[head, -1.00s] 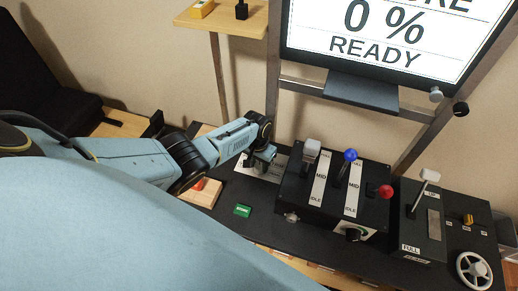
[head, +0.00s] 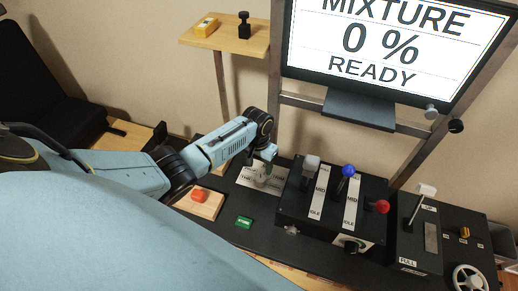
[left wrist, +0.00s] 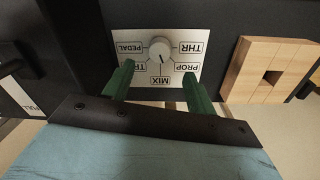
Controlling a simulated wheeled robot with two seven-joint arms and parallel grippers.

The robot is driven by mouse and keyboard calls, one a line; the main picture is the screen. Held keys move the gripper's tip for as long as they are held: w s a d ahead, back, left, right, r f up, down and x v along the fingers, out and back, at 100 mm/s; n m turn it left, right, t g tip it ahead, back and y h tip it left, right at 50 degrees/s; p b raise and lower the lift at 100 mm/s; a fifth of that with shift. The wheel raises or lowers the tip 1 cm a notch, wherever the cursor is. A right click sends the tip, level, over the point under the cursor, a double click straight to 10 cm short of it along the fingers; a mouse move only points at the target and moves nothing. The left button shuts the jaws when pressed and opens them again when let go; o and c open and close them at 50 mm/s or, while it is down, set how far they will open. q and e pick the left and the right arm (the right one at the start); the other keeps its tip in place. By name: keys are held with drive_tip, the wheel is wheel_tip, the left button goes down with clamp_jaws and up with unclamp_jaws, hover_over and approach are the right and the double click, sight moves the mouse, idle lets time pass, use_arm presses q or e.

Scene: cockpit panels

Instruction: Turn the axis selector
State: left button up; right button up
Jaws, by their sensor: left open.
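The axis selector is a round grey knob (left wrist: 160,48) on a white label plate (left wrist: 125,44) marked PEDAL, TR, MIX, PROP and THR. Its dark pointer line points toward MIX. The plate also shows in the head view (head: 250,182), with the knob partly hidden by my gripper. My left gripper (left wrist: 158,70) is open. Its two green fingers sit on either side of the knob in the picture, apart from it. In the head view my left gripper (head: 266,160) hangs above the plate. My right gripper does not show.
A lever box (head: 325,225) stands right of the plate. A red piece on a wooden block (head: 200,208) and a green button (head: 244,222) lie in front. The display (head: 380,45) reads MIXTURE 0 % READY. A handwheel (head: 470,279) is at far right.

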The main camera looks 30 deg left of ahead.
use_arm(q)
wheel_tip(320, 180, up, 6)
drive_tip(key=shift+a+f+p, duration=0.1)
drive_tip(key=shift+p, duration=0.25)
idle(0.4)
